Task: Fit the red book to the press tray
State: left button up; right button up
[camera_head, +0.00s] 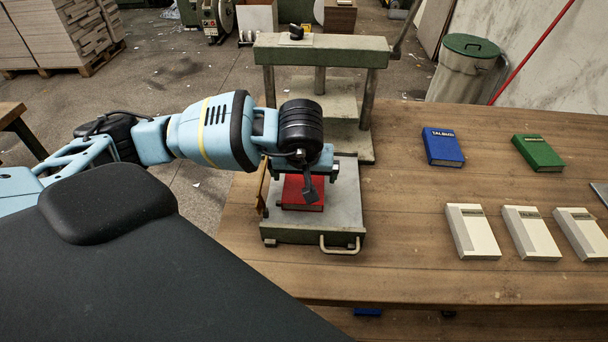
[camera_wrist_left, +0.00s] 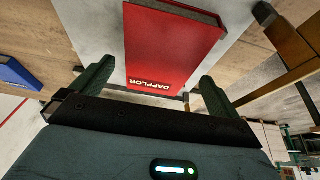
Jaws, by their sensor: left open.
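The red book (camera_head: 291,193) lies on the grey press tray (camera_head: 345,200), toward the tray's left side and close to the wooden strip (camera_head: 263,187) on that edge. In the left wrist view the red book (camera_wrist_left: 172,48) shows its cover and the title DAPPLOR, with bare tray (camera_wrist_left: 92,28) beside it. My left gripper (camera_head: 308,190) is over the book and hides part of it. In the left wrist view my left gripper (camera_wrist_left: 153,82) has its fingers spread, one on each side of the book's near end, with visible gaps. My right gripper is not in view.
The green press frame (camera_head: 320,50) stands behind the tray, with a handle (camera_head: 340,246) at the tray's front. On the wooden table to the right lie a blue book (camera_head: 442,147), a green book (camera_head: 538,153) and white cases (camera_head: 472,231). Table between them is clear.

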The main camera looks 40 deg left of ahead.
pick_arm(q)
jog(key=v, duration=0.6)
jog(key=shift+s+r, duration=0.1)
jog(key=shift+r, duration=0.1)
dwell(0.5)
jog(key=shift+s+f, duration=0.1)
